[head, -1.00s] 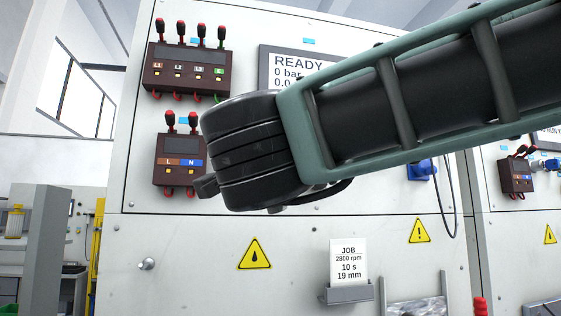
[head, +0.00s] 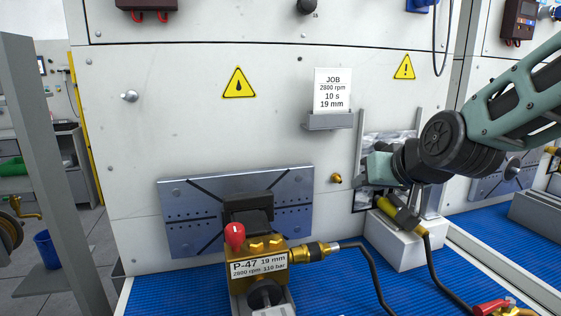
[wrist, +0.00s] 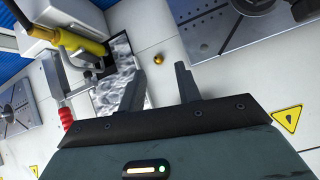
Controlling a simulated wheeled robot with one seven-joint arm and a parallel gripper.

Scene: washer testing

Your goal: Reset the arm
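My arm (head: 515,105) reaches in from the right in the head view, bent downward at its dark wrist joint. My gripper sits in front of the grey machine panel, by a transparent guard (head: 392,142). In the head view its fingers are hard to make out. In the wrist view my gripper (wrist: 158,80) shows two dark fingers apart with nothing between them. The silvery guard opening (wrist: 112,88) and a small brass knob (wrist: 158,59) lie beyond the fingers.
A yellow-brass hose connector (head: 400,214) and white block (head: 408,246) are close below my gripper. A brass pump labelled P-47 (head: 258,262) stands before a drilled plate (head: 180,215). A job card (head: 332,90) is above. A red-handled clamp (wrist: 66,118) shows in the wrist view.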

